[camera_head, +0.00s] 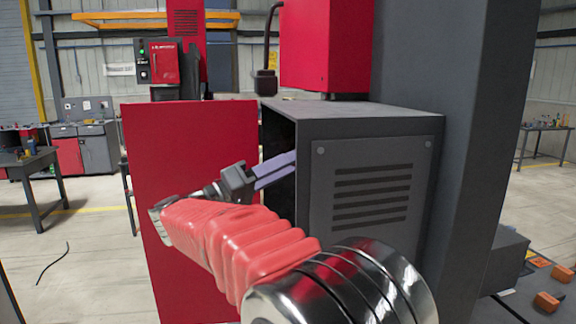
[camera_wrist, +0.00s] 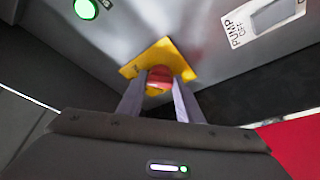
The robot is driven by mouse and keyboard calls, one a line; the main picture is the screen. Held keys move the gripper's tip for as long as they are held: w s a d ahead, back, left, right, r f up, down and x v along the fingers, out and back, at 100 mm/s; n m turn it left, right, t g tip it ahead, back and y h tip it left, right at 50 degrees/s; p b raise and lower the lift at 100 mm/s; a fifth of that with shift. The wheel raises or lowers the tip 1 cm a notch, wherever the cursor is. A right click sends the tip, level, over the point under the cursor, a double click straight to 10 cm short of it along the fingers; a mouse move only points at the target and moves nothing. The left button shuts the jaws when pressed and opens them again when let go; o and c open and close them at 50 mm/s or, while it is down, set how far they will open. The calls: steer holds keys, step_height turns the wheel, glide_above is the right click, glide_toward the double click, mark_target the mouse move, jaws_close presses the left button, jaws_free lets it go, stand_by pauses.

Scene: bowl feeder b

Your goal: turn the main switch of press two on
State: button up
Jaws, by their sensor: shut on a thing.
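A red rotary switch (camera_wrist: 160,73) sits on a yellow plate (camera_wrist: 170,55) inside the press cabinet (camera_head: 370,125). My gripper (camera_head: 286,168) reaches through the cabinet's open side, past the red door (camera_head: 185,150). In the wrist view my gripper (camera_wrist: 161,86) has one finger on each side of the red switch and is shut on it. The switch's markings are too small and blurred to read. The head view does not show the switch, which is hidden inside the dark cabinet.
A lit green lamp (camera_wrist: 85,8) is at the upper left of the panel. The cabinet walls and open door closely flank my arm. A workbench (camera_head: 36,165) stands far left.

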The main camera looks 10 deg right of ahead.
steer(key=o, duration=0.7)
steer(key=shift+w+f, duration=0.1)
steer(key=shift+f, duration=0.15)
steer(key=o, duration=0.3)
steer(key=shift+r, duration=0.15)
steer(key=shift+o, duration=0.2)
steer(key=shift+a, duration=0.1)
steer(key=v, duration=1.3)
steer(key=shift+a, duration=0.3)
